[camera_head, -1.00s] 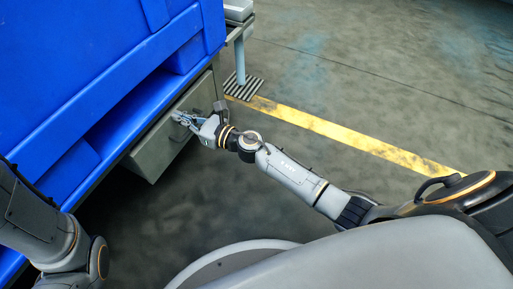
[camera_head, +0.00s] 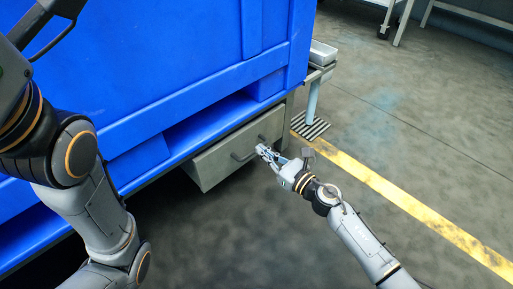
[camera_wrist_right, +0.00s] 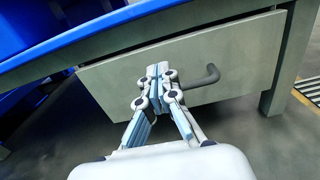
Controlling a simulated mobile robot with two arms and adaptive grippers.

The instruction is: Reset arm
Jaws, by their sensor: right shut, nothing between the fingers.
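My right gripper (camera_head: 262,151) is shut and empty in front of the grey drawer (camera_head: 213,165) under the table. In the right wrist view my right gripper (camera_wrist_right: 158,72) shows its fingertips together, with the drawer front (camera_wrist_right: 115,80) behind them. A dark drawer handle (camera_wrist_right: 206,78) shows just right of the fingers; whether they touch it I cannot tell.
A large blue crate (camera_head: 170,75) stands on the table above the drawer. A light grey tray (camera_head: 322,52) sits at the table's far end. A table leg (camera_head: 312,100) stands by a striped floor patch. A yellow line (camera_head: 400,195) crosses the open floor at right.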

